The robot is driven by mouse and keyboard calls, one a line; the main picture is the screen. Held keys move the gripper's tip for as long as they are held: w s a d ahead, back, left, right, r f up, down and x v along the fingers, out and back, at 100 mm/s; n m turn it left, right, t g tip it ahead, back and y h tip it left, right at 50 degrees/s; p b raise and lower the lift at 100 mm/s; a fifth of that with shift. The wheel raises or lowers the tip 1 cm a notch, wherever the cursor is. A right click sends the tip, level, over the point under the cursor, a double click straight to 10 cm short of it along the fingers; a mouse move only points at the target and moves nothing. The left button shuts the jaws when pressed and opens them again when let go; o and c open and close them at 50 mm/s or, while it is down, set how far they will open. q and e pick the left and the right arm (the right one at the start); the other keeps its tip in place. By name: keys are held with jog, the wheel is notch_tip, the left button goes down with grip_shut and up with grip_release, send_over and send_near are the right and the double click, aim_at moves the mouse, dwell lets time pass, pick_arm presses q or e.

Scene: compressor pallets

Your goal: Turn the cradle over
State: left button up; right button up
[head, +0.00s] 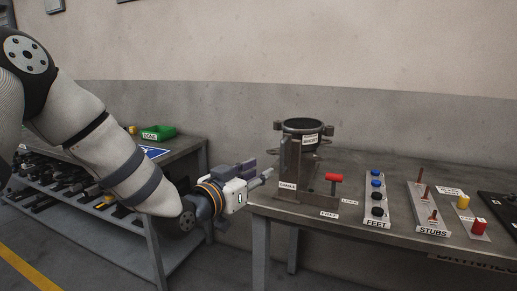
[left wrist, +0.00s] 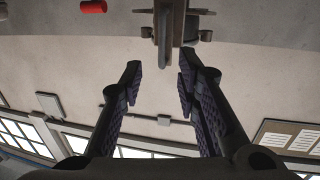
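The cradle (head: 291,175) is a grey upright metal stand labelled CRADLE near the left end of the right-hand table. It holds a dark round ring part (head: 304,126) at its top, with a label on the front. A red handle (head: 334,178) stands at its right. My left gripper (head: 266,177) is left of the cradle, at about table height, apart from it. In the left wrist view its two fingers (left wrist: 160,80) are spread with nothing between them. The cradle's metal (left wrist: 167,22) shows beyond the fingertips, and the red handle (left wrist: 93,6) is at the upper left. My right gripper is not in view.
The table (head: 262,208) also carries a FEET strip (head: 376,202) with blue and black knobs, a STUBS plate (head: 427,208) with brown pegs, and a plate with yellow and red pieces (head: 473,216). A shelf table (head: 183,150) with a green DONE tray (head: 158,132) stands at left.

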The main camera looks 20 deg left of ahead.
aim_at(281, 151)
pick_arm(q)
jog(key=x, duration=0.4)
jog(key=b+x, duration=0.1)
jog(key=x, duration=0.2)
jog(key=r+x, duration=0.1)
jog(key=x, duration=0.3)
jog(key=shift+w+b, duration=0.35)
jog(key=shift+b, duration=0.05)
jog(key=shift+w+r, duration=0.2)
jog(key=shift+w, duration=0.1)
jog(key=shift+r, duration=0.2)
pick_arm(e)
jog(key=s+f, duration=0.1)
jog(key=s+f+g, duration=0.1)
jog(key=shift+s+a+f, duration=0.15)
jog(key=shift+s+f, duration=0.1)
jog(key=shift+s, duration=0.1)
pick_arm(q)
grip_shut()
